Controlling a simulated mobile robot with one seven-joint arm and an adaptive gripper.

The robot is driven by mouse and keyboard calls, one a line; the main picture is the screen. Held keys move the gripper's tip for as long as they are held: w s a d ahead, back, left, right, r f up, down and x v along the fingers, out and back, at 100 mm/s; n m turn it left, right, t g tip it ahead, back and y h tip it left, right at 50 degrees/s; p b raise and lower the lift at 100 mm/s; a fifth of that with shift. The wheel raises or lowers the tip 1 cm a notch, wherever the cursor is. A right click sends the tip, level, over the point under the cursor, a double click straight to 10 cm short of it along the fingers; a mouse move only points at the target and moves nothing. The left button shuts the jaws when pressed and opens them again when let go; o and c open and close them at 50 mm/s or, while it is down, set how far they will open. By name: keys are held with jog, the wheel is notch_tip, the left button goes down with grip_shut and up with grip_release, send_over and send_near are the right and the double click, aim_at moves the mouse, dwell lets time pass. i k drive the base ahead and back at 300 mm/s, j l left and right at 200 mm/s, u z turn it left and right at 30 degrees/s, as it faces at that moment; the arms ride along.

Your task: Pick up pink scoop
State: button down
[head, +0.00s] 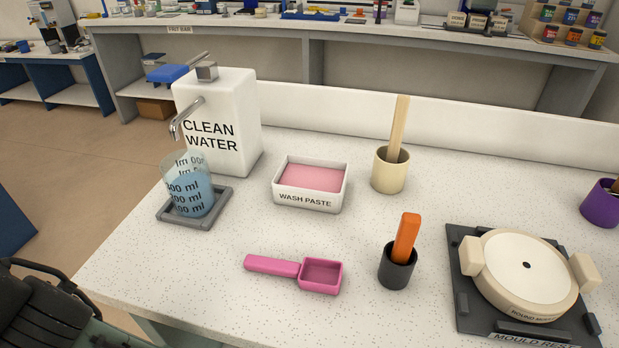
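The pink scoop (295,272) lies on the speckled white counter near its front edge, in the head view. Its handle points left and its square, open bowl is at the right end. The bowl looks empty. Nothing touches the scoop. My gripper does not clearly show in this view; only a dark part of my own body is at the lower left.
A black cup (396,274) with an orange handle stands right of the scoop. Behind are a wash paste tray (311,198), a beaker (188,188), a water dispenser (222,125) and a cream cup (390,172). A round mould (527,272) sits far right.

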aim_at(315, 275)
jog(key=k+j, duration=0.95)
jog(key=i, duration=0.5)
